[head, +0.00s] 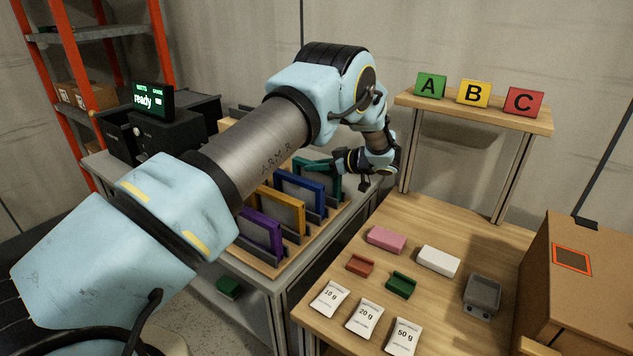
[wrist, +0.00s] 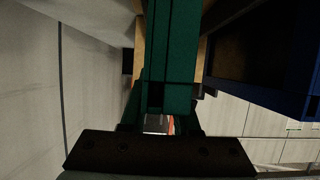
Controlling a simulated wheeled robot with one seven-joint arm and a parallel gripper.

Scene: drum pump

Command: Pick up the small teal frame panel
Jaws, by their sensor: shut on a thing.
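The small teal frame panel (head: 313,165) stands at the far end of the row of coloured frames in the head view. My gripper (head: 341,163) is at its right upper edge and shut on it. In the wrist view the teal panel (wrist: 171,55) runs down the middle into my gripper (wrist: 160,124). My arm hides part of the row, and the panel's lower part is hard to see behind the blue frame. I cannot tell whether its base is clear of the rack.
A blue frame (head: 300,184), a yellow frame (head: 281,212) and a purple frame (head: 262,234) stand in front of the teal one. The wooden table (head: 440,222) at right holds blocks, weight packets and a cardboard box (head: 590,270). A shelf (head: 478,113) carries signs A, B and C.

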